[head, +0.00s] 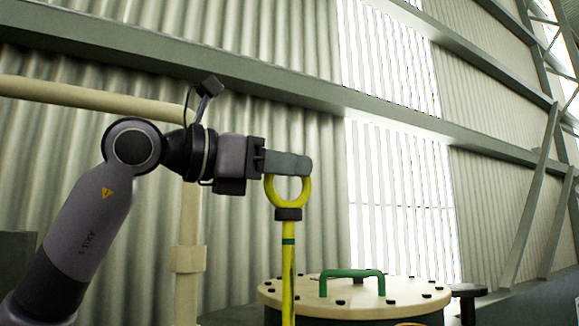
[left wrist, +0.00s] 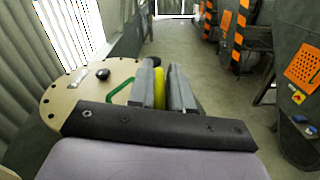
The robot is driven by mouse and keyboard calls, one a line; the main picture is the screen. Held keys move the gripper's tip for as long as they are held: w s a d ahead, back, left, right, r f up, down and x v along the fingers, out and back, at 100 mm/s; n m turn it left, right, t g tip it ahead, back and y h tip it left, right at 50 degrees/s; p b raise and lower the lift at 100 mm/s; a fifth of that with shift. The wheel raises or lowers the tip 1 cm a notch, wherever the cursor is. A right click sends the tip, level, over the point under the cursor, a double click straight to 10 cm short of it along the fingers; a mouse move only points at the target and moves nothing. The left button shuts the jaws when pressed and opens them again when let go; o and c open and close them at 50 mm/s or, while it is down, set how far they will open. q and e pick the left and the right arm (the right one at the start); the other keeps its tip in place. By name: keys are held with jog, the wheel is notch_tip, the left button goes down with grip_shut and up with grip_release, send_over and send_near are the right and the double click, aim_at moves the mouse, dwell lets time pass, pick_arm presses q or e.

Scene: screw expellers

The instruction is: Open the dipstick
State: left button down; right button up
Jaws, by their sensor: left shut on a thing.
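The dipstick is a yellow rod (head: 288,262) with a yellow ring handle (head: 304,196) on top, a black collar and a green band. It stands upright in front of the round cream lid in the head view. My left gripper (head: 300,165) comes in from the left and is shut on the upper part of the ring. In the left wrist view, the yellow handle (left wrist: 160,90) shows between the two grey fingers of the left gripper (left wrist: 162,88). The rod's lower end is below the head picture. My right gripper is not in view.
A round cream lid (head: 345,291) with dark bolts and a green handle (head: 352,274) lies just behind the rod. A cream pipe (head: 90,97) runs along the corrugated wall. Machines with orange guards (left wrist: 302,68) stand across open floor.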

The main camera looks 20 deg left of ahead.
pick_arm(q)
jog(key=c, duration=1.1)
grip_release()
jog(key=shift+w+a, duration=0.1)
jog(key=shift+a, duration=0.1)
jog(key=shift+s+a, duration=0.1)
jog(key=shift+s, duration=0.1)
jog(key=b+v, duration=0.1)
jog(key=v, duration=0.5)
jog(key=shift+s+a+b, duration=0.25)
jog(key=shift+s+b, duration=0.1)
jog(key=shift+b, duration=0.05)
